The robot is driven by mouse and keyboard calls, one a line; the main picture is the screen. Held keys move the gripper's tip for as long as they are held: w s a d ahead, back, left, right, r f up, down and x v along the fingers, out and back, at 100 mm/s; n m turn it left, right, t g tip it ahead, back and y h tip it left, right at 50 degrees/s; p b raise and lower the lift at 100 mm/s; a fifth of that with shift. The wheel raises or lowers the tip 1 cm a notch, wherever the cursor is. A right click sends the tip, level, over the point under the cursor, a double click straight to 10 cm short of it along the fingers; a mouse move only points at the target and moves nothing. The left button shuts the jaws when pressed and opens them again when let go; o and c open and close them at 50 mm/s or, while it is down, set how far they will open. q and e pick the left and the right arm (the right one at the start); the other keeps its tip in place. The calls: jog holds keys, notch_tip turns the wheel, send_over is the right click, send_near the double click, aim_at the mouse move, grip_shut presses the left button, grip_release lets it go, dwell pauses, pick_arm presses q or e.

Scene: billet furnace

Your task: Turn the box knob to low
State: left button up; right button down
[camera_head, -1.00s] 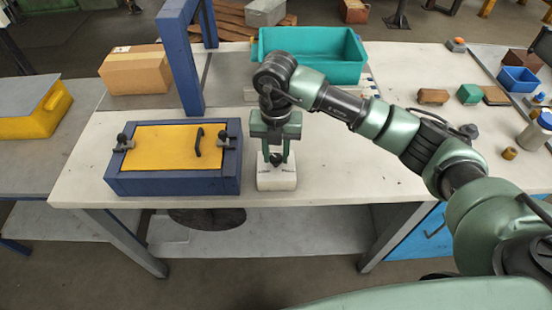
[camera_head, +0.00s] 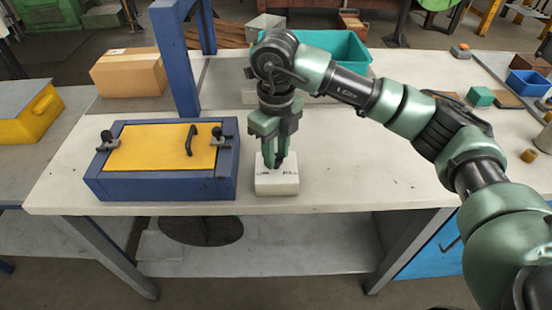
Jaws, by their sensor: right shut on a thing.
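The white box (camera_head: 277,183) stands near the front edge of the table, just right of the blue box with the yellow lid. Dark marks show on its upper front edge, too small to read. My right gripper (camera_head: 275,162) points down over the top of the white box. It is shut on the box knob, which is mostly hidden between the fingers. My left gripper is not in view.
The blue box with a yellow lid (camera_head: 168,187) and black handle stands close on the left. A blue post (camera_head: 173,65) rises behind it. A teal bin (camera_head: 340,50) and cardboard box (camera_head: 128,75) are at the back.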

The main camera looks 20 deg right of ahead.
aim_at(276, 157)
jog(key=shift+n+b, duration=0.55)
jog(key=shift+n, duration=0.35)
jog(key=shift+r, duration=0.1)
jog(key=c, duration=1.1)
grip_release()
jog(key=shift+o, duration=0.2)
notch_tip(276, 157, up, 8)
jog(key=shift+f+b, duration=0.1)
jog(key=shift+b, duration=0.35)
